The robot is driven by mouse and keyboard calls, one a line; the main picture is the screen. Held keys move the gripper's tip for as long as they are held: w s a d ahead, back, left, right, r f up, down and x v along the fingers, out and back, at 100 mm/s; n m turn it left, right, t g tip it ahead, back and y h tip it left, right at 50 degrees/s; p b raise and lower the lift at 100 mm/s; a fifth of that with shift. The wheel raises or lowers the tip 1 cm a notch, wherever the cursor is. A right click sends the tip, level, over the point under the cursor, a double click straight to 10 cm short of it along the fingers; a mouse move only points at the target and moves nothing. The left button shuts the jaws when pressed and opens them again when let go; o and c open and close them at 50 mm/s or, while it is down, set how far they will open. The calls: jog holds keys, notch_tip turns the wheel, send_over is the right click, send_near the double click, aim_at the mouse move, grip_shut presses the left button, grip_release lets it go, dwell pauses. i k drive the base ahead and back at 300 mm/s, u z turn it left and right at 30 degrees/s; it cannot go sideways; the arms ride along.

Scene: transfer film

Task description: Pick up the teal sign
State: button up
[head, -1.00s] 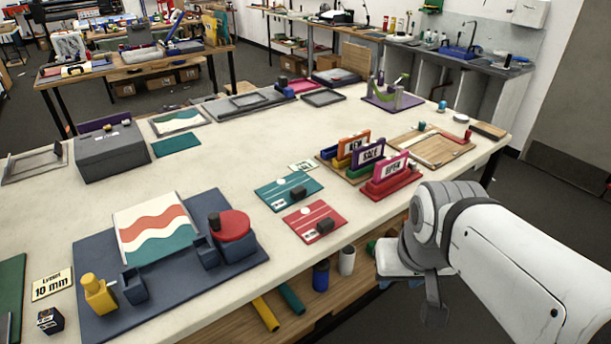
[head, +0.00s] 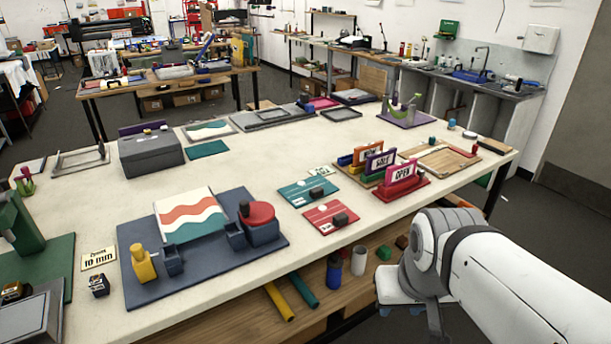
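Three upright signs stand in coloured bases on the right part of the large table: an orange one (head: 368,153), a purple "SALE" one (head: 380,165) and a pink "OPEN" one (head: 402,175) in a red base. No upright teal sign can be made out. A flat teal card (head: 296,194) with white lines and a dark block lies left of them. A plain teal sheet (head: 207,149) lies farther back. My white arm fills the lower right, in front of the table edge; my gripper is not in view.
A blue mat (head: 135,283) holds a striped print (head: 188,214) and a round red pad (head: 257,213). A red card (head: 318,220) lies near the front edge. A green press (head: 22,230) stands at left. The shelf below holds rolls and cups. The table's middle is clear.

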aim_at(303, 192)
jog(key=i, duration=1.35)
jog(key=z, duration=0.05)
